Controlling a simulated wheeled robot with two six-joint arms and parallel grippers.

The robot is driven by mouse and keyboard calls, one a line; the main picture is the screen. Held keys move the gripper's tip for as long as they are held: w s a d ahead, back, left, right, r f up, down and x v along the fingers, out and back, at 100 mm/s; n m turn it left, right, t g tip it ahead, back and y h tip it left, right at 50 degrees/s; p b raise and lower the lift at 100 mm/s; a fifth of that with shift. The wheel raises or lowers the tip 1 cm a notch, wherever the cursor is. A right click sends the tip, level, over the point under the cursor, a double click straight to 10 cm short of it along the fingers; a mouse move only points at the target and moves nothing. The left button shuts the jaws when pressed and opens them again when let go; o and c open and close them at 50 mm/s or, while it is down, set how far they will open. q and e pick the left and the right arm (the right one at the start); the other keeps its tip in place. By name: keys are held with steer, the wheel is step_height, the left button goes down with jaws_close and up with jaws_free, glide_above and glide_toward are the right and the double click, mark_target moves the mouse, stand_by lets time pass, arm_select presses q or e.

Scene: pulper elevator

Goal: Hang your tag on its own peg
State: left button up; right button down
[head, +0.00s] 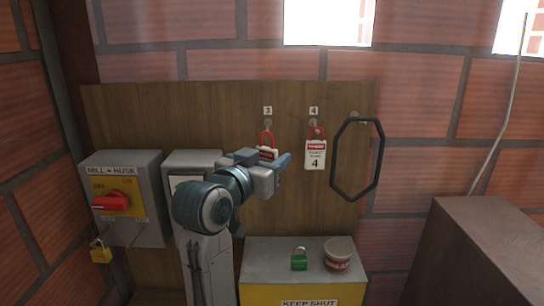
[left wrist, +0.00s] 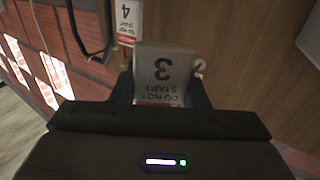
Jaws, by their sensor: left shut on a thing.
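My left gripper (head: 275,164) is shut on the tag marked 3, in front of the wooden board. In the left wrist view the tag (left wrist: 163,72) sits between the fingers (left wrist: 162,98), its "3" and "DO NOT START" upside down in the picture. In the head view the tag's red loop (head: 267,138) stands up just below the peg under label 3 (head: 268,123). I cannot tell whether the loop is around that peg. The gripper hides most of the tag there. A tag marked 4 (head: 315,156) hangs at the peg under label 4 (head: 313,123). My right gripper is not in view.
A black loop (head: 334,166) hangs on the board (head: 220,110) right of tag 4. A switch box (head: 150,215) with a red handle and a yellow padlock (head: 100,254) is at left. A green padlock (head: 299,262) and a tin (head: 338,258) stand on the grey box below.

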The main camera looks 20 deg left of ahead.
arm_select(q)
steer(key=w+a+f, duration=0.1)
steer(key=w+a, duration=0.1)
steer(key=w, duration=0.6)
steer(key=shift+w+a+f, duration=0.2)
steer(key=shift+w+f, duration=0.1)
steer(key=shift+f, duration=0.05)
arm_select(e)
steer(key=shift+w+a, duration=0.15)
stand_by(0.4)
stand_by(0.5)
arm_select(q)
steer(key=o, duration=1)
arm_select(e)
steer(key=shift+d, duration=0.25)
arm_select(q)
steer(key=shift+o, duration=0.2)
steer(key=shift+s, duration=0.1)
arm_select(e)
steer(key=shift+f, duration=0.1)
